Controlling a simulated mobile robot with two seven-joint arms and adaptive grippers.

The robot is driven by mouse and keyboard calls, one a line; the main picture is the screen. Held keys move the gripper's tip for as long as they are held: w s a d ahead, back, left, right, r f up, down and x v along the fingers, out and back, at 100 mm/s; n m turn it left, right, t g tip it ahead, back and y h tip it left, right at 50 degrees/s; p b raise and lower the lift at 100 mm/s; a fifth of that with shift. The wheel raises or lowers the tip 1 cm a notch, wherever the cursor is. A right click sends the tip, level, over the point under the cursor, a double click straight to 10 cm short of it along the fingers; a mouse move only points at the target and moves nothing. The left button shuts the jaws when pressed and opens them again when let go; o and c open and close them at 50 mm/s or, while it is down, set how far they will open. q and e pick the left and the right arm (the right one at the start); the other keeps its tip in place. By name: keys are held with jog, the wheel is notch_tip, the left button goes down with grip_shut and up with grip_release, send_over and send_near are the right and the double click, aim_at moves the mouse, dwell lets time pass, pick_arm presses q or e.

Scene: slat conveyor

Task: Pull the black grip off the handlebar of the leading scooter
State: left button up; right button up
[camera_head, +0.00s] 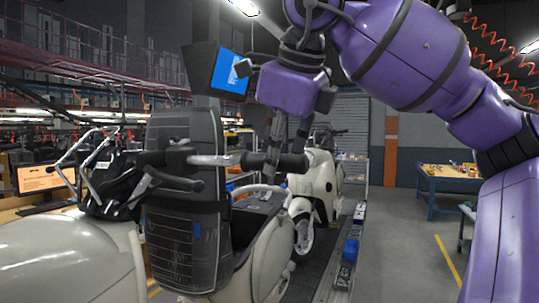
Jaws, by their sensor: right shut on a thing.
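The cream scooter (262,262) in the foreground has a dark, wrapped front panel (180,240). Its handlebar (215,160) shows as a bare metal bar pointing right. The black grip (294,163) is at the right end of this bar, lying about level. My right gripper (275,160) comes down from above on the purple arm and is shut on the black grip. The fingers partly cover the grip, so I cannot tell how far it sits over the bar. My left gripper is not in view.
Another cream scooter (318,186) stands behind on the conveyor line. A blue screen (230,73) is close to the left of my right wrist. A computer monitor (45,177) stands at the left. A blue workbench (447,183) is at the right, with clear floor before it.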

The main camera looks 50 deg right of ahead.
jog(key=shift+s, duration=0.55)
jog(key=shift+s, duration=0.1)
jog(key=shift+s+d, duration=0.15)
jog(key=shift+s, duration=0.35)
dwell(0.5)
